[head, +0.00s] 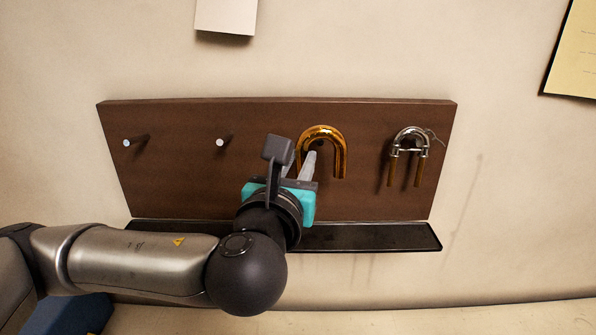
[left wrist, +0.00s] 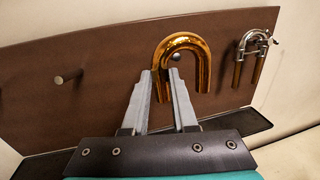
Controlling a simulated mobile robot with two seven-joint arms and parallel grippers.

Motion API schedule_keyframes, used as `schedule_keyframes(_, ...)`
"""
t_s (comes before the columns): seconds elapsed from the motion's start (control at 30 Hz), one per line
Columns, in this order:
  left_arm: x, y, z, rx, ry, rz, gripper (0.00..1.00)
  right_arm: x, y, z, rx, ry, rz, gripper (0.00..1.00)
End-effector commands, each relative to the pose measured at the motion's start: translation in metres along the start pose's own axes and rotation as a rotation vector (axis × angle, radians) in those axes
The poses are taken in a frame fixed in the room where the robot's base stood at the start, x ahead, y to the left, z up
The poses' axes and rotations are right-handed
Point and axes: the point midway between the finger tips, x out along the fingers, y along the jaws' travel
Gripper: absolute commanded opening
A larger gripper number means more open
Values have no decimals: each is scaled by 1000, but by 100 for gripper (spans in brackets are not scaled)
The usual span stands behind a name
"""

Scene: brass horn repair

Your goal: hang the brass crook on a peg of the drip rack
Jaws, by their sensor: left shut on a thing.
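The brass crook (head: 322,134) is a shiny golden U-shaped tube, held upright with its bend on top in front of the drip rack's brown board (head: 180,190). My left gripper (head: 304,162) is shut on the crook's left leg. In the left wrist view, the fingers (left wrist: 160,84) close on that leg of the crook (left wrist: 203,62). A peg's dark round end (left wrist: 175,57) shows inside the arch, close under the bend. Whether the bend touches the peg, I cannot tell. My right gripper is not in view.
Two bare pegs, the far left one (head: 127,142) and the second (head: 220,142), stick out of the board. A silver crook with brass-coloured legs (head: 411,140) hangs at the right. A black drip tray (head: 370,238) runs below. Paper notes (head: 226,15) are on the wall.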

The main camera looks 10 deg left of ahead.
Motion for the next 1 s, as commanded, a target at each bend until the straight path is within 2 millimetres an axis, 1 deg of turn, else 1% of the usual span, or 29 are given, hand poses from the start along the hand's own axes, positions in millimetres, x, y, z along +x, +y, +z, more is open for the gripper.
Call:
schedule_keyframes(0.6,37,9,-2,-1,-2,3,0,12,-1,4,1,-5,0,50)
schedule_keyframes(0.8,46,10,-8,-2,0,1,0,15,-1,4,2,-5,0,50)
schedule_keyframes(1.0,51,11,-12,-2,0,1,0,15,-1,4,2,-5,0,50)
